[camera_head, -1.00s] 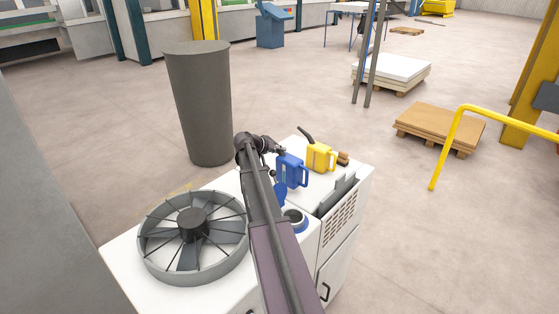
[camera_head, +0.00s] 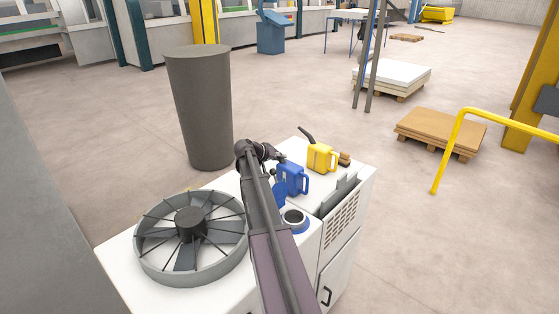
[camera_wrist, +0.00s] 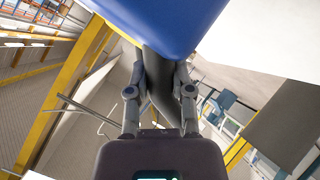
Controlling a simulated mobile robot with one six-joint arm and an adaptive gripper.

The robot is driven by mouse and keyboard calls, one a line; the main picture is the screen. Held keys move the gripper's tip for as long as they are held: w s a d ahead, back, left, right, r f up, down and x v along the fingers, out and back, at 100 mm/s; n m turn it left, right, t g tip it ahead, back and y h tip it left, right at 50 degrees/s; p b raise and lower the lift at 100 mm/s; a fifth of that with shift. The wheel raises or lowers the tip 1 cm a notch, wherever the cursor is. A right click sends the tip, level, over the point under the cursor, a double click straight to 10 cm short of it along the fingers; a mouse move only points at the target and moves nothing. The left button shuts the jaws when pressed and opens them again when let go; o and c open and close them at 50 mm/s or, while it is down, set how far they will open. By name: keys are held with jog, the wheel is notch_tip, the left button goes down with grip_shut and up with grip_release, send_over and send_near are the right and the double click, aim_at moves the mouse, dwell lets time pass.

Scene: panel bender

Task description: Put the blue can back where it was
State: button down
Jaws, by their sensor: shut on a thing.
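The blue can (camera_head: 293,180) is upright at the cabinet top, left of and nearer than the yellow can (camera_head: 321,158). My gripper (camera_head: 281,158) is at the blue can's upper left. In the wrist view the two fingers (camera_wrist: 160,80) are shut on the dark spout of the blue can (camera_wrist: 165,22), whose blue body fills the top. I cannot tell whether the can's base touches the white cabinet top (camera_head: 312,190).
A grey fan (camera_head: 191,237) lies on the cabinet's left part. A blue-ringed opening (camera_head: 295,220) is in front of the can. A dark folder-like rack (camera_head: 338,194) is at the right edge. Small brown items (camera_head: 344,159) lie beside the yellow can. A grey bin (camera_head: 200,110) stands behind.

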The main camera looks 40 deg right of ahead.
jog(key=shift+f, duration=0.1)
jog(key=c, duration=0.5)
grip_release()
jog(key=shift+r, duration=0.25)
jog(key=shift+a+r, duration=0.15)
jog(key=shift+a, duration=0.15)
jog(key=p+v, duration=0.6)
jog(key=v, duration=0.5)
